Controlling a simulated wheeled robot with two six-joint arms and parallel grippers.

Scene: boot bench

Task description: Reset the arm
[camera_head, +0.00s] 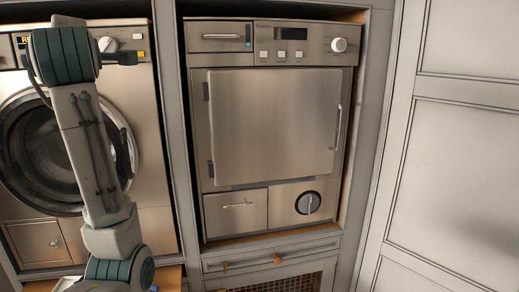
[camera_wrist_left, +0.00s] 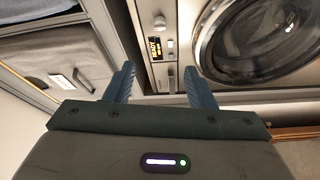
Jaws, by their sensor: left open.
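My left arm (camera_head: 92,150) rises from the bottom left of the head view and bends at the top, in front of the washing machine. My left gripper (camera_wrist_left: 159,68) shows in the left wrist view with its two fingers spread apart and nothing between them. Its fingers point toward the front of the washing machine, near the lit display panel (camera_wrist_left: 155,50). In the head view I cannot make out the fingers clearly. My right gripper is in neither view.
The washing machine (camera_head: 150,190) with a round glass door stands at the left. A second steel appliance (camera_head: 270,125) with a closed square door stands in the middle. A drawer (camera_head: 270,260) lies below it. A pale panelled surface (camera_head: 455,160) fills the right.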

